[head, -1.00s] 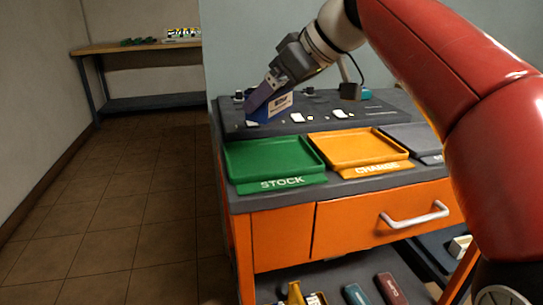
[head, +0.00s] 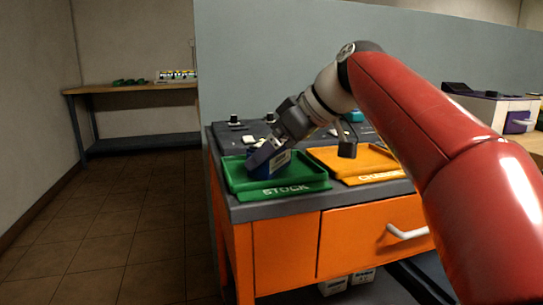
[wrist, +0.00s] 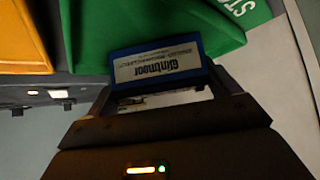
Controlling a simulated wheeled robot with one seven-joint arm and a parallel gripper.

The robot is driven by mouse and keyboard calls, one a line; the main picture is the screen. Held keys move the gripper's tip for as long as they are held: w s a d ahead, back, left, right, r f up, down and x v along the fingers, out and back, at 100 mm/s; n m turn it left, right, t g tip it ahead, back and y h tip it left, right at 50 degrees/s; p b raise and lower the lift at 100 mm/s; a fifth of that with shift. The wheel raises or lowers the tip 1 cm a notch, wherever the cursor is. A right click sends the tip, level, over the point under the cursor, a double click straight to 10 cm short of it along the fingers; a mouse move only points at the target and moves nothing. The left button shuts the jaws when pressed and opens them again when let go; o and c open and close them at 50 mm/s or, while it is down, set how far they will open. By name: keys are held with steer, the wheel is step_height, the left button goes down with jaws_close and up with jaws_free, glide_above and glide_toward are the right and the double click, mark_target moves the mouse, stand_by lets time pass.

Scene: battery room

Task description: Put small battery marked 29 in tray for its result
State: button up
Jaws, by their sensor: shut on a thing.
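My gripper (head: 271,153) is shut on a small blue battery (head: 279,162) with a white label. In the head view the battery is tilted and over the green STOCK tray (head: 305,187). I cannot tell whether it touches the tray floor. In the wrist view the battery (wrist: 157,62) sits between the jaws, its label reading Glintmoor upside down, with the green tray (wrist: 140,25) behind it. No number 29 is readable. The orange CHANGE tray (head: 330,153) is right of the green one, partly hidden by my arm.
The trays sit on a bench with an orange drawer front (head: 365,235). A grey test panel (head: 225,133) with knobs is behind them. A far table (head: 130,88) stands at the back left. A white case (head: 490,108) is at the right. The floor at the left is clear.

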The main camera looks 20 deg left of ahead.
steer(key=shift+r, duration=0.1)
steer(key=o, duration=1.3)
steer(key=shift+f, duration=0.2)
steer(key=shift+r, duration=0.2)
steer(key=shift+d+r, duration=0.25)
steer(key=shift+r, duration=0.05)
steer(key=p+v, duration=0.3)
steer(key=v, duration=0.8)
steer(key=shift+s+d+r, duration=0.1)
steer(key=s+d+f+m+t+h, duration=0.1)
steer(key=s+d+f+m+h, duration=0.2)
steer(key=f, duration=0.7)
steer(key=s+d+f+m+t+h, duration=0.1)
steer(key=s+d+f+m+h, duration=0.2)
steer(key=s+d+f+m, duration=0.4)
steer(key=s+d+f+m+t+h, duration=0.1)
steer(key=s+d+f+m, duration=0.4)
steer(key=f, duration=1)
steer(key=shift+s+d+h+p, duration=0.15)
steer(key=shift+s+d+h, duration=0.15)
steer(key=shift+s+d, duration=0.5)
steer(key=shift+s+d+h+p, duration=0.1)
steer(key=shift+s+d+h, duration=0.25)
steer(key=shift+d, duration=0.8)
steer(key=shift+s+d+h+p, duration=0.15)
steer(key=shift+s+d+h, duration=0.1)
steer(key=shift+s+d, duration=0.55)
